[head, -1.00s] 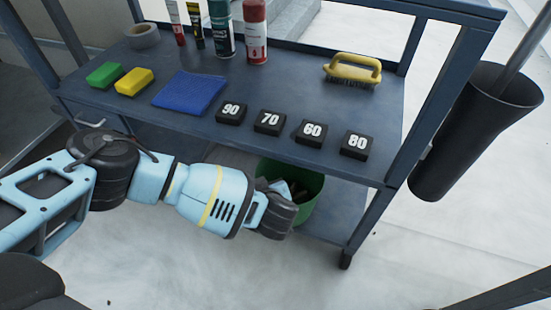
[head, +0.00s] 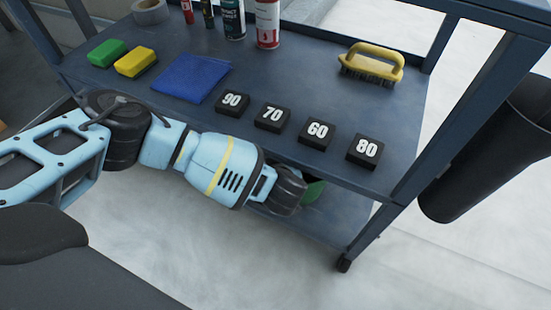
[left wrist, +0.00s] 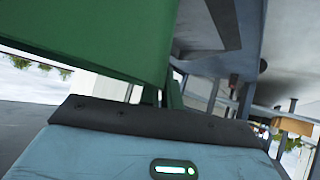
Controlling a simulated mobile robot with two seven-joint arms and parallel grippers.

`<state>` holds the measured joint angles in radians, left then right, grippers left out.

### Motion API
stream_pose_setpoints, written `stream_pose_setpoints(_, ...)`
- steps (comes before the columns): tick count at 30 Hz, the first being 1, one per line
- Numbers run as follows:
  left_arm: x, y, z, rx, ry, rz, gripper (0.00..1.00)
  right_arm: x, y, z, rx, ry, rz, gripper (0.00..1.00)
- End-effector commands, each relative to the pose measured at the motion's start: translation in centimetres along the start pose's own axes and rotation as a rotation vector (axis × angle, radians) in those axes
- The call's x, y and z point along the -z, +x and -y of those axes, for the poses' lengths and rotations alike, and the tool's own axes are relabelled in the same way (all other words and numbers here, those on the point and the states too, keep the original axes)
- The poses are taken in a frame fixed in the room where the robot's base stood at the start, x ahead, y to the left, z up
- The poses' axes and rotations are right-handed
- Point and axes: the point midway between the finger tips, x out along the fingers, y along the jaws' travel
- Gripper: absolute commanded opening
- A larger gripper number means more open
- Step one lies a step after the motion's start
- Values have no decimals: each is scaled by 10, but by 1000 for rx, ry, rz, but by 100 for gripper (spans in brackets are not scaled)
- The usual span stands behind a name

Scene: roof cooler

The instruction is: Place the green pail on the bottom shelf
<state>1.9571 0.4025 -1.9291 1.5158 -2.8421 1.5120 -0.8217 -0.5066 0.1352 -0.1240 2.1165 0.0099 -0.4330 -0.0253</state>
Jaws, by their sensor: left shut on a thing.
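The green pail (head: 314,191) shows only as a small patch in the head view, behind my left gripper and below the cart's upper shelf. In the left wrist view the pail's green wall (left wrist: 90,35) fills the upper left, close to the gripper. My left gripper (head: 291,187) is shut on the pail; its fingertips are mostly hidden. The bottom shelf (head: 338,222) shows beneath the pail at its front right part. I cannot tell whether the pail touches it. My right gripper is not in view.
The upper shelf (head: 330,100) overhangs the pail and carries numbered black blocks (head: 316,133), a blue cloth (head: 192,77), sponges (head: 135,62), a yellow brush (head: 371,65) and bottles. A cart post (head: 372,232) stands at the right. A dark bin (head: 480,160) hangs beyond it.

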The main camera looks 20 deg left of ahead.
Motion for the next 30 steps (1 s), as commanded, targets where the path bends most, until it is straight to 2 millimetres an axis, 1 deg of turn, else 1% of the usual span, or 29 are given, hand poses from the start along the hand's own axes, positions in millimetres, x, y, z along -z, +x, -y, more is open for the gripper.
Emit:
stream_pose_setpoints(1, -7, 3, 5, 0, 4, 1, 0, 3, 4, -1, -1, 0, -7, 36)
stream_pose_setpoints(3, -11, 4, 8, -3, 4, 1, 0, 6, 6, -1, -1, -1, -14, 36)
stream_pose_setpoints(7, -14, 4, 10, -5, 4, 1, 0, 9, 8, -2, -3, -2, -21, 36)
stream_pose_setpoints(11, -13, 4, 10, -5, 4, 1, 0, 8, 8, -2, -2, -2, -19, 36)
stream_pose_setpoints(17, -15, 5, 10, -5, 5, 1, 0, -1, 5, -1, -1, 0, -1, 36)
stream_pose_setpoints(18, -16, 5, 11, -4, 6, 3, 10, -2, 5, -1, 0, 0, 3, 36)
stream_pose_setpoints(22, -16, 5, 11, -4, 6, 3, 27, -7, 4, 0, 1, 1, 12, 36)
stream_pose_setpoints(30, -15, 5, 10, -4, 6, 3, 27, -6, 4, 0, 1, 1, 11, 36)
